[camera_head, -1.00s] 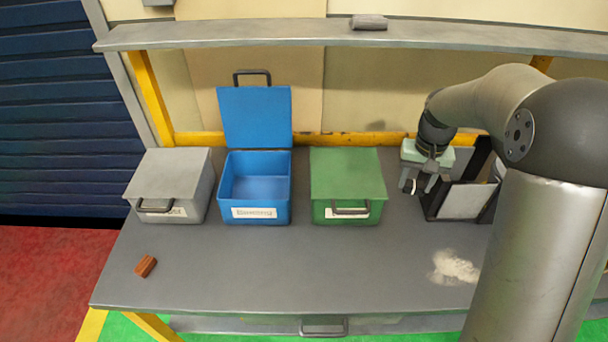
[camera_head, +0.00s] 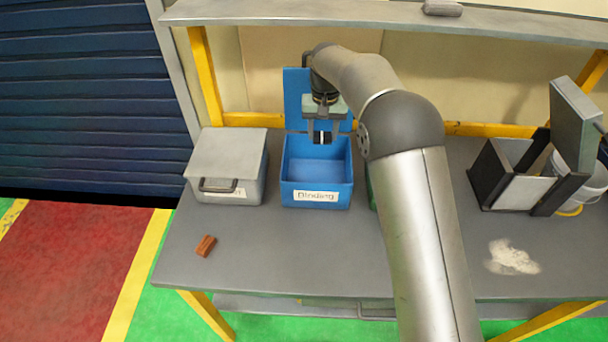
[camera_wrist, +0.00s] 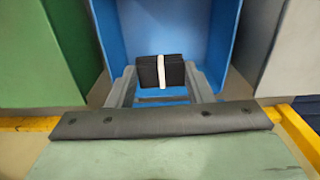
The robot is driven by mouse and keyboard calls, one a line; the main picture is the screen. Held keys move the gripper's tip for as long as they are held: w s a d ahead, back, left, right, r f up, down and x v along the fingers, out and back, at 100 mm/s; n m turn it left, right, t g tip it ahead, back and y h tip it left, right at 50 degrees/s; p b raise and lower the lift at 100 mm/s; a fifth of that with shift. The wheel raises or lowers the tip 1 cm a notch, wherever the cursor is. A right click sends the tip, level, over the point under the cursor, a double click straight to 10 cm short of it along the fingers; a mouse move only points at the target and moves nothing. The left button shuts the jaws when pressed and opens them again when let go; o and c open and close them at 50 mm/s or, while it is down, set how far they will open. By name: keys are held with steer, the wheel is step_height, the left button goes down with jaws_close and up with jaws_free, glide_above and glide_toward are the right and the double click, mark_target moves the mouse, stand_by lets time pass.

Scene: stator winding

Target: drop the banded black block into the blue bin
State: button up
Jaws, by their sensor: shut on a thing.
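The banded black block (camera_wrist: 161,72), black with a white band around its middle, is held between the fingers of my gripper (camera_wrist: 160,90). In the head view my gripper (camera_head: 322,136) hangs over the back part of the blue bin (camera_head: 317,196), with the block (camera_head: 317,137) small and dark between its fingertips. The blue bin is open, with its lid (camera_head: 297,88) raised behind. Its inside looks empty where it shows. In the wrist view the blue bin (camera_wrist: 140,22) lies below and around the block.
A closed grey bin (camera_head: 227,165) stands left of the blue one. A closed green bin (camera_wrist: 45,60) stands on the other side, mostly hidden by my arm in the head view. A brown block (camera_head: 206,245) and a pale powder patch (camera_head: 513,257) lie on the table.

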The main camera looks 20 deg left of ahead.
steer(key=shift+w+d+f+b, duration=0.1)
steer(key=shift+d+f+b, duration=0.15)
steer(key=shift+f+b, duration=0.35)
step_height(320, 180, down, 5)
steer(key=b, duration=0.2)
steer(key=shift+r+b, duration=0.15)
steer(key=shift+b, duration=0.15)
steer(key=o, duration=1.1)
steer(key=shift+c, duration=0.2)
step_height(320, 180, up, 18)
steer(key=shift+f+b, duration=0.25)
steer(key=shift+b, duration=0.15)
steer(key=shift+d, duration=0.1)
